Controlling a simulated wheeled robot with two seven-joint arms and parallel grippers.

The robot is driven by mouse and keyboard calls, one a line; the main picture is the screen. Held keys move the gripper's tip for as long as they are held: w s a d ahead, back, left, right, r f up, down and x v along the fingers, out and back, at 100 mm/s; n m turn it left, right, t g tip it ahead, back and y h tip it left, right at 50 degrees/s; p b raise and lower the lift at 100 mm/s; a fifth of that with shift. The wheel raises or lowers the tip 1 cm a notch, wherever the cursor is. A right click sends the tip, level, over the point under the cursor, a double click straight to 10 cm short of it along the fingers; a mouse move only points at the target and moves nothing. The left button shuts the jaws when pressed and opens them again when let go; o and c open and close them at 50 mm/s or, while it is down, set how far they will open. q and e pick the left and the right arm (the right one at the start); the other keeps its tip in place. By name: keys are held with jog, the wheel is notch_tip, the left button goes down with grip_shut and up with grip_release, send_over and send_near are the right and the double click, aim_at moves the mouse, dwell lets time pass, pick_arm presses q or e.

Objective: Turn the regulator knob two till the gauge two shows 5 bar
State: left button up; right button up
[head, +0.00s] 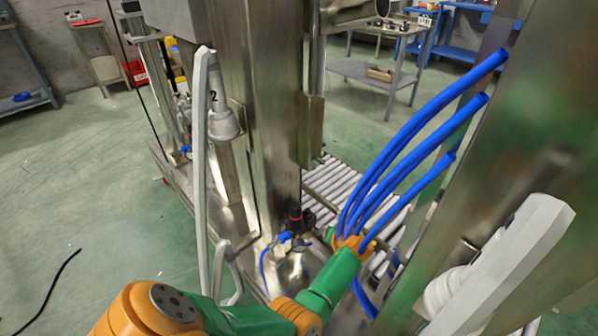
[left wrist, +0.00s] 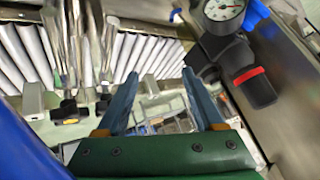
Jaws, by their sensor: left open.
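A regulator with a black knob and a red ring (head: 295,214) stands on the steel frame in the head view. The knob (left wrist: 256,90) also shows at the upper right of the left wrist view. A round white gauge (left wrist: 224,9) sits just above it, cut by the top edge; its reading is too small to tell. No number shows on either. My left gripper (left wrist: 160,73) is open and empty, with the knob to the right of its fingers, apart from them. In the head view its fingers are hard to make out near the blue hoses. My right gripper is out of view.
Several blue hoses (head: 412,130) arch down close to my left wrist. A roller conveyor (head: 335,182) lies behind. A steel column (head: 262,120) and a pale upright bar (head: 201,150) stand left of the regulator. A label "2" shows beside the bar. Open floor lies at far left.

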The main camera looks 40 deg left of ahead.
pick_arm(q)
notch_tip(320, 180, up, 2)
jog(key=w+a+n+y+b, duration=0.2)
jog(key=a+n+b, duration=0.1)
jog(key=b, duration=0.1)
jog(key=n+g+b, duration=0.4)
jog(key=n+b, duration=0.3)
jog(key=n, duration=0.3)
send_near(296, 206)
jog(key=shift+y, duration=0.3)
jog(key=f, duration=0.1)
jog(key=a+f, duration=0.2)
jog(key=shift+w+f, duration=0.35)
jog(key=b+x, duration=0.1)
jog(key=x, duration=0.4)
jog(key=shift+a+f, duration=0.1)
jog(key=shift+a, duration=0.3)
jog(key=shift+a+f, duration=0.25)
jog(key=shift+a, duration=0.1)
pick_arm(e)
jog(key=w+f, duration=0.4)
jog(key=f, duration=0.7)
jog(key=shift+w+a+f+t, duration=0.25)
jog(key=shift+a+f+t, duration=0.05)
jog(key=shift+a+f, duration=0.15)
pick_arm(q)
grip_shut()
